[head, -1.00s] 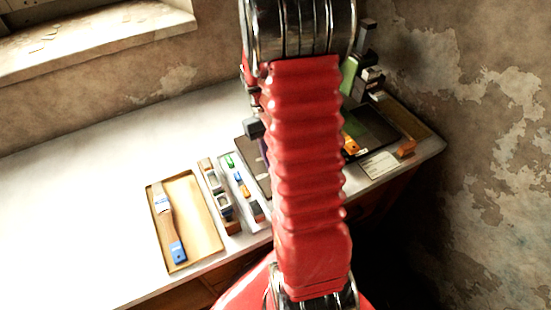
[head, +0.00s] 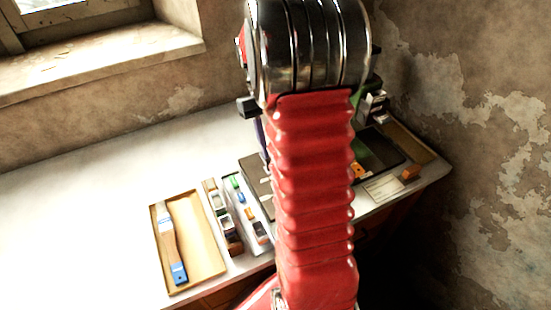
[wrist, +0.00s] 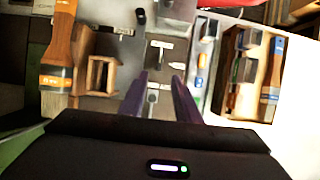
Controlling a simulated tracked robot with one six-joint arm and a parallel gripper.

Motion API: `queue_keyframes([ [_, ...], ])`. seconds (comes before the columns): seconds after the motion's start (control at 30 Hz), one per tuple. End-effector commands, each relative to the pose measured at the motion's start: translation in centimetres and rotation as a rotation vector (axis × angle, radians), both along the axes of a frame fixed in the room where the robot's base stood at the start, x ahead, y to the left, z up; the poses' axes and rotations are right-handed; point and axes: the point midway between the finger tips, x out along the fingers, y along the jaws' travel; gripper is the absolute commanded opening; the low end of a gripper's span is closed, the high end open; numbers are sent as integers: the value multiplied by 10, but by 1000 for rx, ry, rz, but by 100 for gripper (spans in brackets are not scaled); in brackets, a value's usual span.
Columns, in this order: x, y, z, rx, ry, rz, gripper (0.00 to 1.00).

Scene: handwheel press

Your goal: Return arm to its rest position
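My gripper (wrist: 159,80) shows in the wrist view as two purple fingers standing apart. Nothing is seen held between them; the bench top with small fittings lies beyond. In the head view my red ribbed arm (head: 312,190) rises up the middle to a shiny metal joint (head: 310,45). It hides most of my gripper and the middle of the bench.
A tray (head: 210,245) with a blue-tipped brush (head: 172,245) lies on the white bench (head: 90,220). Narrow holders of small items (head: 245,215) stand beside it. An orange block (head: 411,172) sits at right. The bench's left is clear; walls stand behind and right.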

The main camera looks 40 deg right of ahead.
Motion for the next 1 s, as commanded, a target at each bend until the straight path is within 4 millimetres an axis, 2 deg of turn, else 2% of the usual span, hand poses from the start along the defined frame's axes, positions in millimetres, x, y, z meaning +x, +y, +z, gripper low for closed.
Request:
queue_keyframes([
  [0.1,5,-1,11,0,-1,0,30],
  [0.23,6,-2,16,0,0,0,30],
  [0.83,6,-2,16,-2,1,-5,30],
  [1.0,13,-4,8,-26,-33,-29,30],
])
